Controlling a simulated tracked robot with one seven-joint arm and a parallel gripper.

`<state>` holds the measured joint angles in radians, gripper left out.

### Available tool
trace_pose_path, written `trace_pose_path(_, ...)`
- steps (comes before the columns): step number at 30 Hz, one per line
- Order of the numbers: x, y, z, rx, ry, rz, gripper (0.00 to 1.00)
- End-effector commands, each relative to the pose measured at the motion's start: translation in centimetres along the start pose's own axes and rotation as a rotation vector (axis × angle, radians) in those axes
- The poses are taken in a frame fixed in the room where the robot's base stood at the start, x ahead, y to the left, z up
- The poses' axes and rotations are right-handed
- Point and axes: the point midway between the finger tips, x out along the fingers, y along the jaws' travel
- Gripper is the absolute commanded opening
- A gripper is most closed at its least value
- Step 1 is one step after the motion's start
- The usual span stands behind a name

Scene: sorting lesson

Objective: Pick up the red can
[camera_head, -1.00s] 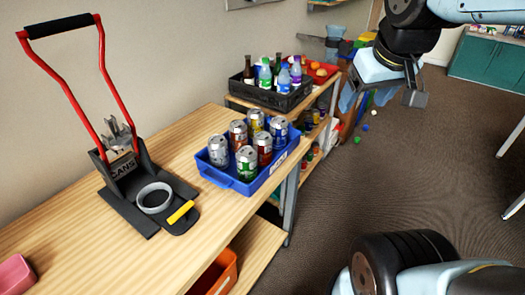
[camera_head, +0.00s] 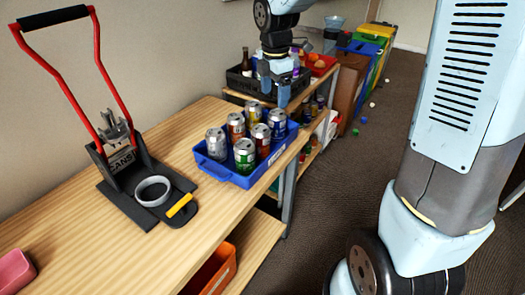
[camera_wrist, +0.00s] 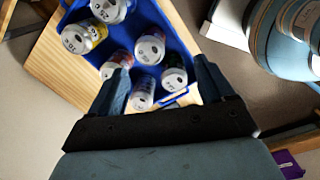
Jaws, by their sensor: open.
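The red can (camera_head: 261,140) stands upright in the blue tray (camera_head: 221,176), in the middle of the row nearer the tray's right side. It is between the green can (camera_head: 244,157) and the blue can (camera_head: 278,124). An orange-brown can (camera_head: 236,127) stands behind it. My gripper (camera_head: 274,90) points down above the tray's far end, apart from the cans. In the wrist view my gripper (camera_wrist: 161,80) is open and empty, with can tops showing between and beyond its fingers. There the red can seems to be the reddish one (camera_wrist: 150,48); labels are hard to tell.
A silver can (camera_head: 215,145) and a yellow can (camera_head: 253,111) share the tray. A black crate (camera_head: 238,84) of bottles is behind it. A can crusher with red handles (camera_head: 120,150) stands left on the wooden table (camera_head: 75,235). The table's front is mostly clear.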

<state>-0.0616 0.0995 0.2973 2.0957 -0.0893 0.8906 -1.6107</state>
Motion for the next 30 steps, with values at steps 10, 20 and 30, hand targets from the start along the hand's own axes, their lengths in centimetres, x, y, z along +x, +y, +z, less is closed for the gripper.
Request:
trace_pose_path(10,4.2,3.5,-2.2,-0.326,0.054,-0.049,0.81)
trace_pose_path(20,8.9,3.3,-2.5,-0.342,0.057,-0.054,0.81)
trace_pose_path(30,12.7,3.1,-2.6,-0.339,0.055,-0.051,0.81)
